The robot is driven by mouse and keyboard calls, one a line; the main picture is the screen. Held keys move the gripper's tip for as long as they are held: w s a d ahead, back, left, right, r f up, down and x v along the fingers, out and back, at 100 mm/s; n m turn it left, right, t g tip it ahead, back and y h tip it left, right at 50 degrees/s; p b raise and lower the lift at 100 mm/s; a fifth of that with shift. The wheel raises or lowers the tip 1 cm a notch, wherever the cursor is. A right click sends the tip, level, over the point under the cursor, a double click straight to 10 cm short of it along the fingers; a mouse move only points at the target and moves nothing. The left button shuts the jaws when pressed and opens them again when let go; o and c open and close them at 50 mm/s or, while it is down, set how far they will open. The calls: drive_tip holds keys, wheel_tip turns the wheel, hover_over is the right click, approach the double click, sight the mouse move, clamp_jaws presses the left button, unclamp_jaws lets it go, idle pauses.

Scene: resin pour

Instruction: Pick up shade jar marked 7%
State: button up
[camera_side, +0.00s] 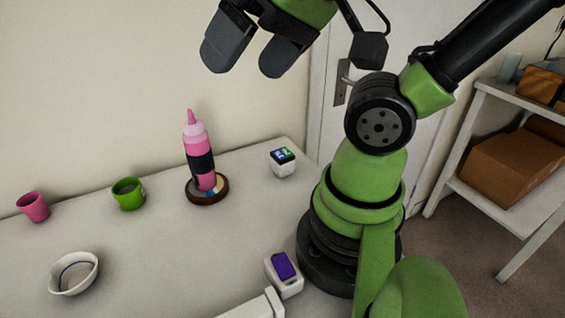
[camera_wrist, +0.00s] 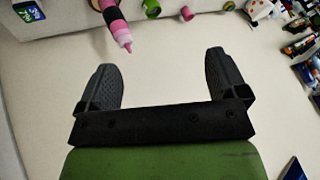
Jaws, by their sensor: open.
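My gripper (camera_side: 243,70) is open and empty, high above the table at the top of the side view.
A pink squeeze bottle (camera_side: 194,138) stands on a round base. A purple-topped white holder (camera_side: 284,270) is near my base.

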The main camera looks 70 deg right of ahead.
drive_tip(key=shift+c, duration=0.9)
